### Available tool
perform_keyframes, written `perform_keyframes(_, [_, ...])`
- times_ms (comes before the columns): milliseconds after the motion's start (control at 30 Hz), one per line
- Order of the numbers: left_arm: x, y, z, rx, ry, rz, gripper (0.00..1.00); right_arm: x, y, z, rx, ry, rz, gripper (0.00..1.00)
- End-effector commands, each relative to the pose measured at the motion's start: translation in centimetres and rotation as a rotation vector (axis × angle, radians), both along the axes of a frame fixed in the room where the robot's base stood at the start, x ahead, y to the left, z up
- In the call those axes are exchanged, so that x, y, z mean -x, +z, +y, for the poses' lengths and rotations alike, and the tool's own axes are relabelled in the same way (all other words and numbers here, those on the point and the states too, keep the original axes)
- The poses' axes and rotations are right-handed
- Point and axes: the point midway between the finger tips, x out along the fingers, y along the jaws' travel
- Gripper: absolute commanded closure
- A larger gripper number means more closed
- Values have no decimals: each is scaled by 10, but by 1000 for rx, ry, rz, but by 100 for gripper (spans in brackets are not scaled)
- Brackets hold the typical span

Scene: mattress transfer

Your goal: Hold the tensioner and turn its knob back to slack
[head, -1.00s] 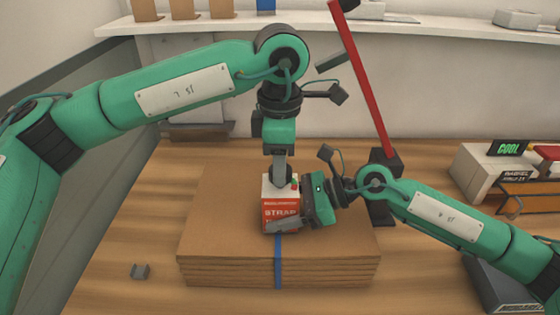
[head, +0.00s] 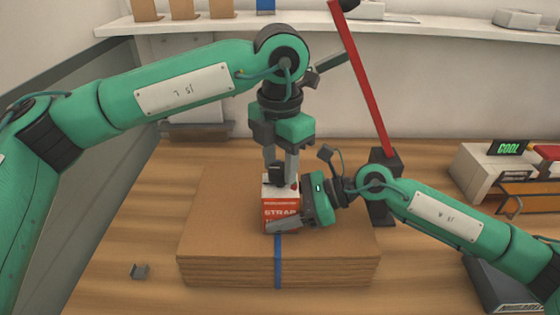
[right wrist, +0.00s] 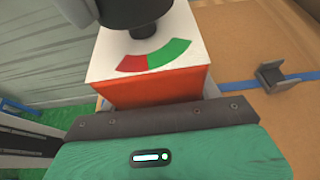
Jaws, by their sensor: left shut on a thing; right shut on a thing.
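The tensioner (head: 281,213) is a red and white box marked STRAP, upright on the brown cardboard stack (head: 220,225). My right gripper (head: 284,226) is shut on its body from the right. My left gripper (head: 281,180) points straight down from above and is shut on the knob at the tensioner's top. Its fingers largely hide the knob in the head view. In the right wrist view the tensioner's white top (right wrist: 188,35) carries a red and green arc, with a dark round part above it. I cannot tell where the knob points.
A blue strap (head: 278,262) runs down the stack's front. A red bar (head: 362,80) leans up from a black base behind my right arm. Boxes and signs (head: 500,165) stand at right. A shelf crosses the back.

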Motion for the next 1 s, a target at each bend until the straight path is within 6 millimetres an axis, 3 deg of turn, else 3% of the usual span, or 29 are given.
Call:
perform_keyframes(667, [-1,1,-1,6,62,-4,84,3,2,2,-3,9,-3,85])
perform_keyframes(700, [-1,1,-1,6,62,-4,55,3,2,2,-3,9,-3,85])
perform_keyframes(800, [-1,1,-1,3,62,-3,39,2,2,2,-3,7,-3,85])
perform_keyframes(1000, [-1,0,0,2,61,-2,39,1,2,1,-3,3,-3,85])
